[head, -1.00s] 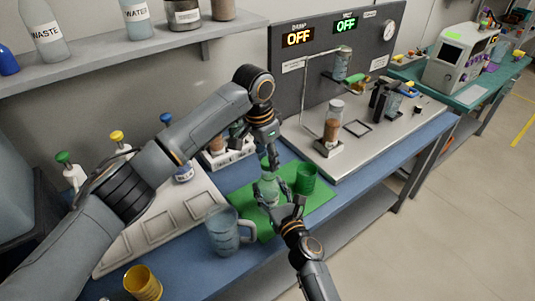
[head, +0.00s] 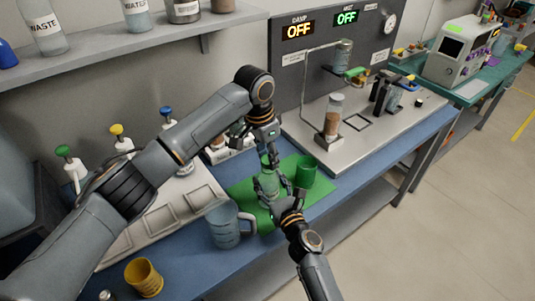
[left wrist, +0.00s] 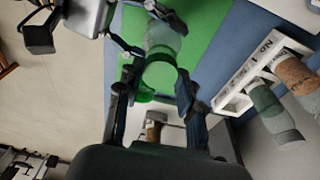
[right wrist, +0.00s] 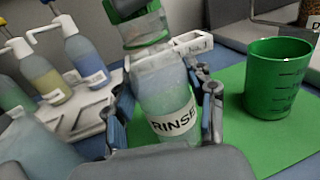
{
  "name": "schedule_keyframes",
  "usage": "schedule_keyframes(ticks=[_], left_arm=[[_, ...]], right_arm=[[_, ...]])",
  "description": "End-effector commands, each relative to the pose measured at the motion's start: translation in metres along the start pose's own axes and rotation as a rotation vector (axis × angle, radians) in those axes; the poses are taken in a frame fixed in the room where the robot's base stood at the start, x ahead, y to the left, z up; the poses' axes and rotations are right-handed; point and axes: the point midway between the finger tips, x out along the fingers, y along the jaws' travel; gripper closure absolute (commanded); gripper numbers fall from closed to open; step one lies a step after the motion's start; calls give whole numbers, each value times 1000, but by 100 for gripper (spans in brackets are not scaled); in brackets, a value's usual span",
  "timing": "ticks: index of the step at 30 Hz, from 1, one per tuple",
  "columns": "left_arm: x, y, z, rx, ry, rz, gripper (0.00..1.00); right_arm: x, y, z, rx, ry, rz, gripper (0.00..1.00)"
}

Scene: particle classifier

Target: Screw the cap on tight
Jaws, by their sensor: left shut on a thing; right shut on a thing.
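A translucent bottle labelled RINSE (right wrist: 165,95) stands upright over the green mat in the right wrist view. My right gripper (right wrist: 168,112) is shut around its body from the front; in the head view this gripper (head: 270,194) is low at the bottle. A green cap (left wrist: 160,75) is at the top of the bottle, between the fingers of my left gripper (left wrist: 156,92), which is shut on it from above. In the head view the left gripper (head: 268,152) hides most of the cap. I cannot tell how far down the cap sits.
A green beaker (head: 306,171) stands right beside the bottle on the green mat (head: 243,192). A clear mug (head: 224,226) is close at the left, a yellow cup (head: 144,278) further front. Pump bottles and a white rack stand behind. The apparatus plate (head: 370,125) lies at right.

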Motion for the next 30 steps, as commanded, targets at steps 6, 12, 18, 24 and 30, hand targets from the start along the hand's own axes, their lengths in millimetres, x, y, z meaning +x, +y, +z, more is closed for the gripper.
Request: schedule_keyframes(ticks=[6, 12, 18, 24, 30], left_arm=[[0, 0, 0, 0, 0, 0, 75], [3, 0, 1, 0, -1, 0, 75], [8, 0, 1, -1, -1, 1, 75], [12, 0, 2, -1, -1, 1, 75], [11, -1, 2, 77, -2, 13, 75]], right_arm=[[0, 0, -1, 0, 2, -1, 100], [0, 0, -1, 0, 2, -1, 100], [0, 0, -1, 0, 2, -1, 100], [0, 0, -1, 0, 2, -1, 100], [0, 0, -1, 0, 2, -1, 100]])
